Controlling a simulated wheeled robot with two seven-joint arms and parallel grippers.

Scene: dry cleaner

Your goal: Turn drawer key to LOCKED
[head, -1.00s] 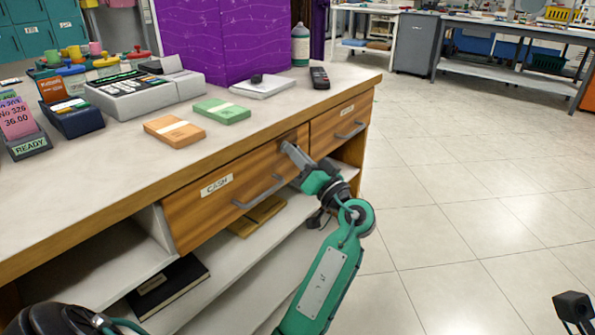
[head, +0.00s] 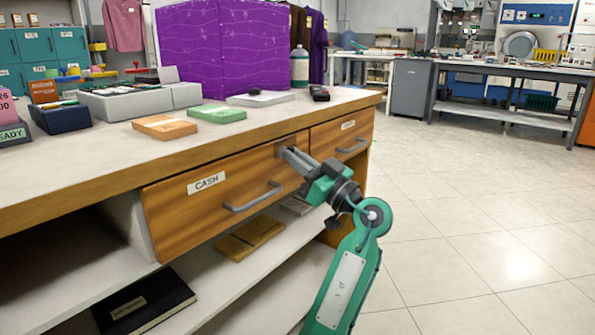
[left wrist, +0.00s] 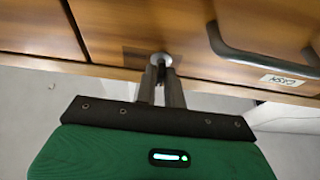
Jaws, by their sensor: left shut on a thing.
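The wooden cash drawer (head: 225,190) is shut, with a CASH label and a grey bar handle (head: 253,197). My left gripper (head: 285,153) is at the upper right corner of the drawer front. In the left wrist view the fingers (left wrist: 161,72) are close together, shut on the key at a round silver lock (left wrist: 161,58) in the drawer front. The key is mostly hidden between the fingertips, so its turn angle cannot be told. The drawer handle also shows in the left wrist view (left wrist: 262,55). My right gripper is not in view.
A second drawer (head: 340,132) with its own handle is to the right. Open shelves below hold a black book (head: 145,303) and tan envelopes (head: 250,238). Orange (head: 168,127) and green (head: 217,113) bundles lie on the counter. The tiled floor at right is clear.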

